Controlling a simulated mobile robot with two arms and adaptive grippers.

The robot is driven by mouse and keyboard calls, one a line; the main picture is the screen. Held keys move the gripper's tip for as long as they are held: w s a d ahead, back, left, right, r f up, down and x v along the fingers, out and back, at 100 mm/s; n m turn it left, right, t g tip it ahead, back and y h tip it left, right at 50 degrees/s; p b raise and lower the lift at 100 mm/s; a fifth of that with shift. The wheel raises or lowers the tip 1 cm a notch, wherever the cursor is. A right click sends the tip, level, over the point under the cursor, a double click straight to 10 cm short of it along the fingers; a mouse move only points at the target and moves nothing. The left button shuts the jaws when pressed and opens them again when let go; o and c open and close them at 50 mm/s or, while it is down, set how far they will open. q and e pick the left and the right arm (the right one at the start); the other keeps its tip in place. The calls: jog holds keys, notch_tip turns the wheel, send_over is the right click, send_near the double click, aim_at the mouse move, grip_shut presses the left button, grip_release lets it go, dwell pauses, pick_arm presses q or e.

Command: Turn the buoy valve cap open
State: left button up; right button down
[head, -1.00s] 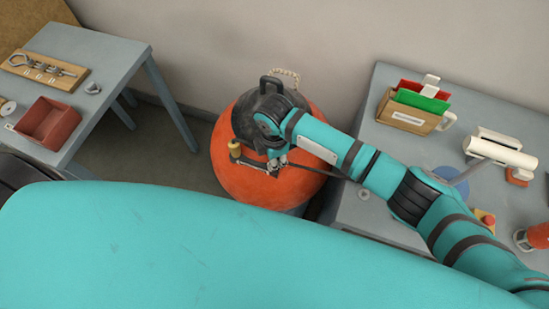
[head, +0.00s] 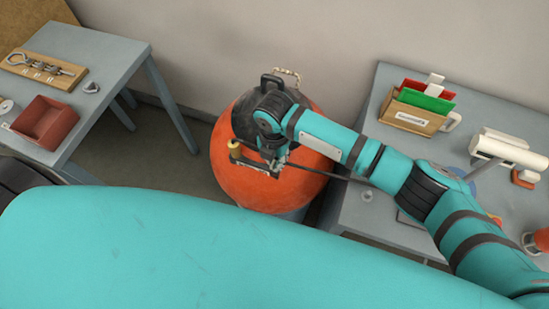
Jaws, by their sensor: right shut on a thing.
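The buoy (head: 236,181) is a large orange ball with a dark top and a black handle (head: 271,82), standing on the floor between two tables. My right gripper (head: 272,167) reaches down onto its near side from the right, jaws shut. The wrist and fingers hide most of what they hold; it sits where the valve cap would be, but the cap itself is not clearly visible. My left gripper is not in view.
The left table holds a red bin (head: 44,122) and a wooden board (head: 40,69) with metal hardware. The right table holds a wooden holder (head: 411,117) with red and green cards and a white cylinder (head: 507,149). A thin dark rod or hose runs right from the gripper.

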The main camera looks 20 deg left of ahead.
aim_at(274, 162)
jog(key=shift+n, duration=0.3)
jog(key=c, duration=1.7)
grip_release()
jog(key=shift+r, duration=0.15)
notch_tip(274, 162, up, 12)
jog(key=shift+s, duration=0.15)
